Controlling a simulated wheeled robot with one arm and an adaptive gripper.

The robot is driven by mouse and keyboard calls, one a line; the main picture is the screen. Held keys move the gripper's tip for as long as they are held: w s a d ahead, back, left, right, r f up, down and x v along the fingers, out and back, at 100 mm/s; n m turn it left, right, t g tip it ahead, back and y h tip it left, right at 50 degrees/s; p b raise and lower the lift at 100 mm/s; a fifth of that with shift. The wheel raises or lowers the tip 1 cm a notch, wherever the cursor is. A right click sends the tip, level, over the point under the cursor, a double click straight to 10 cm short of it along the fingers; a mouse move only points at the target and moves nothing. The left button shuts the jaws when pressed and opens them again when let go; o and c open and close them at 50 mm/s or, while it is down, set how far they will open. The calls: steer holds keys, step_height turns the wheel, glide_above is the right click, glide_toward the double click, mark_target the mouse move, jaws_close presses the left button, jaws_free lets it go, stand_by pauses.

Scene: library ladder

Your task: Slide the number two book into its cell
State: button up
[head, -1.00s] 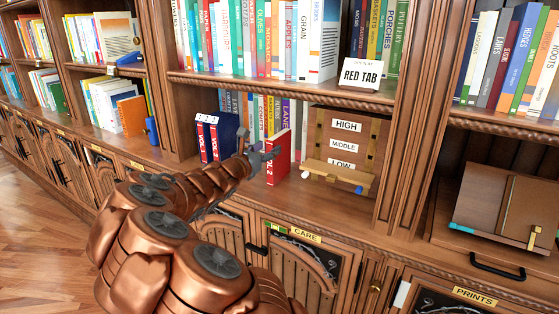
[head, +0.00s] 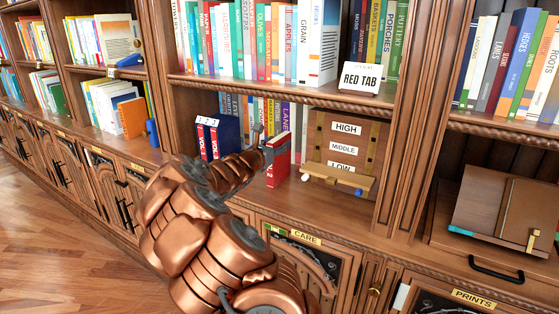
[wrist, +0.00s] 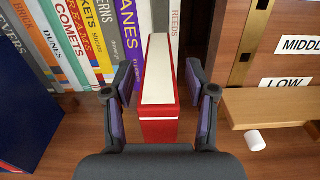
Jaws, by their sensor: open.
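A single red book (head: 279,158) stands upright on the shelf. In the wrist view the red book (wrist: 159,115) shows its white page edges and a red end with a white band. My gripper (wrist: 160,92) is open, with one purple-padded finger on each side of this book; gaps show beside it. In the head view my gripper (head: 262,145) partly covers the book's left side. To the left, a blue case (head: 229,135) with small number labels holds two red volumes (head: 207,143). I cannot read the lone book's number. A blue side (wrist: 25,130) shows at the wrist view's left.
A wooden board (head: 344,148) marked HIGH, MIDDLE and LOW stands right of the book, with a ledge (wrist: 275,107) and white knob close by. A row of books (wrist: 95,45) stands behind. Bare shelf lies between blue case and red book.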

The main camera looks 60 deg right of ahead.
jaws_close()
stand_by(0.3)
stand_by(0.4)
